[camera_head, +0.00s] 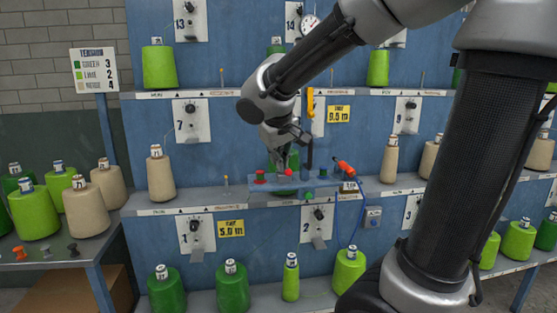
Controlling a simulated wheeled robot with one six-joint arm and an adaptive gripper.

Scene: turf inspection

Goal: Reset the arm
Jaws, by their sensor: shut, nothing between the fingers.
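My arm reaches in from the upper right and bends down toward the middle of the blue rack. My gripper (283,160) is shut and empty. It points down just above a small blue stand (294,184) on the middle shelf, in front of a green spool there. A red knob (289,173) sits close below the fingertips. I cannot tell whether the fingers touch it.
Shelves of the blue rack (232,196) hold green and beige spools, with numbered dial plates behind. A side table (62,258) at left holds several spools. A tension sign (96,70) stands behind it.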

